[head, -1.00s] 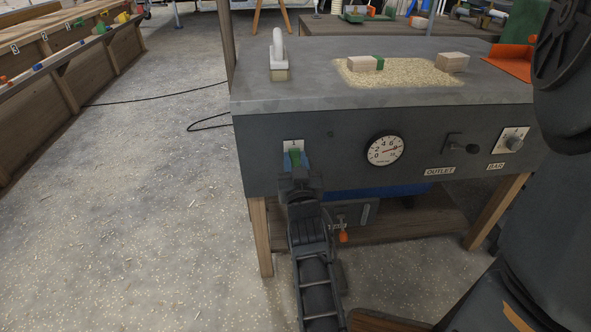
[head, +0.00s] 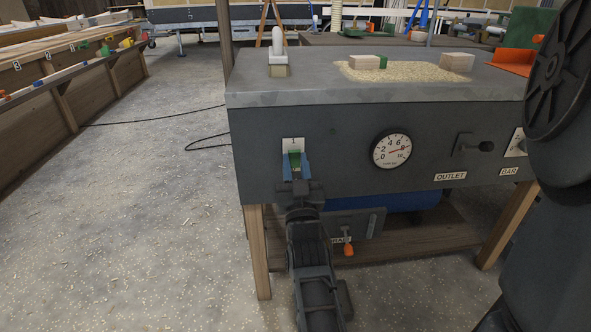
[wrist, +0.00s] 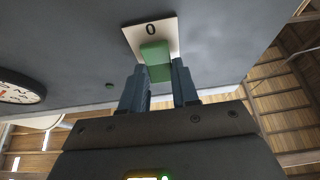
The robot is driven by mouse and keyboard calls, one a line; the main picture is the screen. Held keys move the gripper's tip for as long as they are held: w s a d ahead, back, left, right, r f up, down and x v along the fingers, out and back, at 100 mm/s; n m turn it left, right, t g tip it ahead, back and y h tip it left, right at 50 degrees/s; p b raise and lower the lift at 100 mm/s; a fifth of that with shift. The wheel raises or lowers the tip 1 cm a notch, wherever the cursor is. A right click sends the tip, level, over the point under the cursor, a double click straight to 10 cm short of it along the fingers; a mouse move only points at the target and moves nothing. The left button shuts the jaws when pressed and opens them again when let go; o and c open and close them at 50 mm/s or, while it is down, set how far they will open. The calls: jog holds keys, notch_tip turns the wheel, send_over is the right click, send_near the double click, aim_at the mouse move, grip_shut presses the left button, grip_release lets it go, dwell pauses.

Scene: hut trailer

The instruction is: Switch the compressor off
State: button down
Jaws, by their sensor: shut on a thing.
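The compressor switch is a green lever (head: 294,157) on a white plate (head: 293,142) at the left of the dark panel. The plate's mark "1" shows above the lever in the head view. In the wrist view, which looks upside down, the green lever (wrist: 156,53) stands out from the plate, with the mark "0" (wrist: 151,29) at its other end. My gripper (head: 295,168) is at the switch from below, its blue-grey fingers (wrist: 159,84) shut on the lever, one on each side. A pressure gauge (head: 391,150) on the panel reads near 8.
Right of the gauge are an outlet valve (head: 472,144) and a knob marked BAR (head: 517,144). The bench top holds a white-handled tool (head: 278,56), wood blocks and shavings. A blue tank and an orange-handled valve (head: 348,249) are below. Open floor lies left.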

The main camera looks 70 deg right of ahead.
jog(key=c, duration=0.8)
grip_release()
jog(key=shift+c, duration=0.2)
jog(key=p+v, duration=0.1)
jog(key=v, duration=0.6)
jog(key=shift+a+f, duration=0.15)
jog(key=shift+a, duration=0.2)
jog(key=shift+s, duration=0.1)
